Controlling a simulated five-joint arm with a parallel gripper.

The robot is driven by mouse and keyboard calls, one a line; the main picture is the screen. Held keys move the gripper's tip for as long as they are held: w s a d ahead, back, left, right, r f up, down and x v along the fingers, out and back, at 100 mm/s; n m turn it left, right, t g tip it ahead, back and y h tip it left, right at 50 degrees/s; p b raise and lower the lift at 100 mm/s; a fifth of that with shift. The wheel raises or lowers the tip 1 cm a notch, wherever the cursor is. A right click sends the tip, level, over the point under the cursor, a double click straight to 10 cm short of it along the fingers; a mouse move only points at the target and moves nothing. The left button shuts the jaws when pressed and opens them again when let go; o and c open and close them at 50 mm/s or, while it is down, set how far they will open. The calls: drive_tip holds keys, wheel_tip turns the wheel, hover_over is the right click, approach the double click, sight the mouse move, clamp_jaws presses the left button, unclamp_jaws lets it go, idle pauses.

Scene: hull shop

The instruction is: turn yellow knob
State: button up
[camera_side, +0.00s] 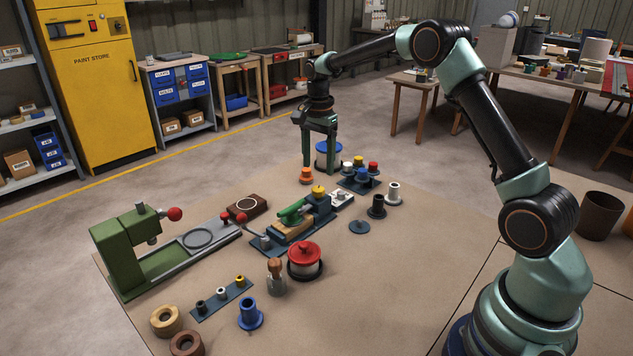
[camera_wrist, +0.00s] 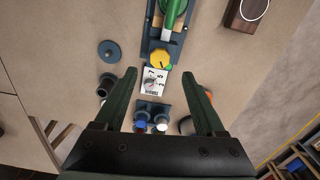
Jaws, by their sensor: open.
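The yellow knob (camera_side: 319,190) sits on the end of a dark blue fixture (camera_side: 324,209) that holds a green-handled tool (camera_side: 292,211). My gripper (camera_side: 319,168) hangs over the mat behind the knob, fingers pointing down. In the wrist view my gripper (camera_wrist: 160,76) is wide open and empty, apart from the knob.
A dark blue rack with coloured pegs (camera_side: 360,183) stands right of the fingers. An orange spool (camera_side: 306,176) and a blue-lidded pot (camera_side: 327,155) are close by the fingers. A red-lidded pot (camera_side: 305,262) stands in front of the fixture. The mat's front right is clear.

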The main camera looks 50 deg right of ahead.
wheel_tip(320, 180, up, 6)
drive_tip(key=shift+f, duration=0.25)
drive_tip(key=s+a+r+n+t, duration=0.3)
drive_tip(key=s+a+r+n, duration=0.45)
drive_tip(key=s+r, duration=0.2)
drive_tip(key=s+a+f+n+t, duration=0.1)
drive_tip(key=s+a+f+n, duration=0.1)
drive_tip(key=s+n, duration=0.2)
drive_tip(key=s+a+f+n+t, duration=0.1)
drive_tip(key=s+a+n, duration=0.1)
drive_tip(key=s+n, duration=0.3)
drive_tip(key=shift+s+a+f+t, duration=0.25)
drive_tip(key=shift+s+f+t, duration=0.1)
drive_tip(key=shift+s, duration=1.45)
